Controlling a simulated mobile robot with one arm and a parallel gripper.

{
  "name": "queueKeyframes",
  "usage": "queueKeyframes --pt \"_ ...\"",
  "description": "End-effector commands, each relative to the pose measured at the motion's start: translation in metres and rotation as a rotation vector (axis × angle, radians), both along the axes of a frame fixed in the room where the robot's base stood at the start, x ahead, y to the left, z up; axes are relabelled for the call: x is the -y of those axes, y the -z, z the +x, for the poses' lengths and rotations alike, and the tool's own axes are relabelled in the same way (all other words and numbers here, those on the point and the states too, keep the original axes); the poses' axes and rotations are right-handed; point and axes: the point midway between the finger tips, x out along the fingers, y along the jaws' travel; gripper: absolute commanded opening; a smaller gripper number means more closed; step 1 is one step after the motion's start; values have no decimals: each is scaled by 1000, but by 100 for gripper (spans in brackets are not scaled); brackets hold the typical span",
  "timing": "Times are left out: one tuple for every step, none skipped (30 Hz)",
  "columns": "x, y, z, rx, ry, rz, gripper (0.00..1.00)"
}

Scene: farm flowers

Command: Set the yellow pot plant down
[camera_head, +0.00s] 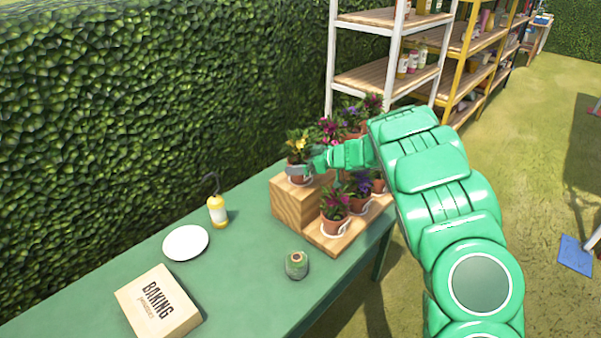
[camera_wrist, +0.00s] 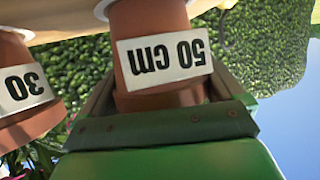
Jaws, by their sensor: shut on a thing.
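The yellow pot plant (camera_head: 298,145) has yellow flowers in a terracotta pot. It is upright at the top block of the wooden stepped stand (camera_head: 294,205). My gripper (camera_head: 299,170) is shut around its pot. In the wrist view, which is upside down, the held pot (camera_wrist: 165,90) carries a white label reading "50 cm" and sits between the fingers (camera_wrist: 160,105) of my gripper. A white ring shows at the pot's base by the wood; I cannot tell whether the pot rests fully on it.
Other potted flowers (camera_head: 335,205) stand on the stand's lower step and behind. A pot labelled "30" (camera_wrist: 25,95) is close beside. The green table (camera_head: 240,270) holds a cactus (camera_head: 296,265), a white plate (camera_head: 186,243), a yellow bottle (camera_head: 217,211) and a baking box (camera_head: 158,303).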

Motion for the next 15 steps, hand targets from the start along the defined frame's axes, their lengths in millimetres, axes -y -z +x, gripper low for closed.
queueKeyframes --pt "0 0 0 0 0 -1 48" --pt "0 0 0 0 0 0 43" --pt "0 0 0 0 0 0 40" --pt "0 0 0 0 0 0 40" --pt "0 0 0 0 0 0 40" --pt "0 0 0 0 0 0 40" --pt "0 0 0 0 0 0 40" --pt "0 0 0 0 1 0 40" --pt "0 -1 0 0 1 0 40" --pt "0 -2 0 1 1 -1 40" --pt "0 -3 0 1 1 -1 40" --pt "0 -6 0 2 0 -1 40" --pt "0 -9 0 3 0 -1 40" --pt "1 -12 0 3 1 -2 40" --pt "1 -16 0 4 0 -2 40"
